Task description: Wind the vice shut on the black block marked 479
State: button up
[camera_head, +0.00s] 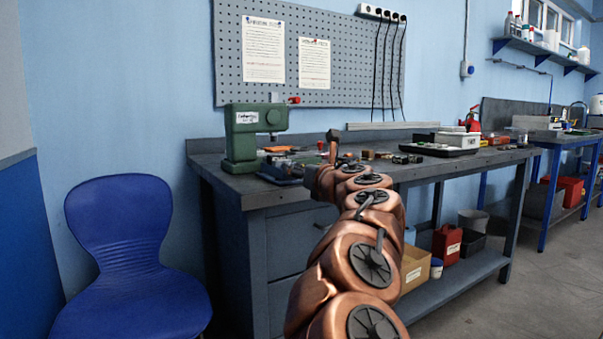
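My copper-coloured arm reaches from the bottom middle up to the front left of the grey workbench (250,195). Its far end, by a brown upright piece, is at the bench top; my gripper's fingers cannot be made out there, and the arm hides what lies behind it. A low blue and dark item (280,173), possibly the vice, lies on the bench just left of the arm's end. Small dark and brown pieces (368,155) lie right of the arm's end. No number 479 can be read, so I cannot tell which is the black block.
A green machine (240,140) stands at the bench's left end. A dark tray (438,150) with a white box lies further right. A blue chair (130,260) stands left of the bench. A red canister (447,244) and boxes fill the lower shelf. Floor at right is clear.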

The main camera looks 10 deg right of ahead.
jog(key=shift+w, duration=0.25)
grip_shut()
dwell(0.5)
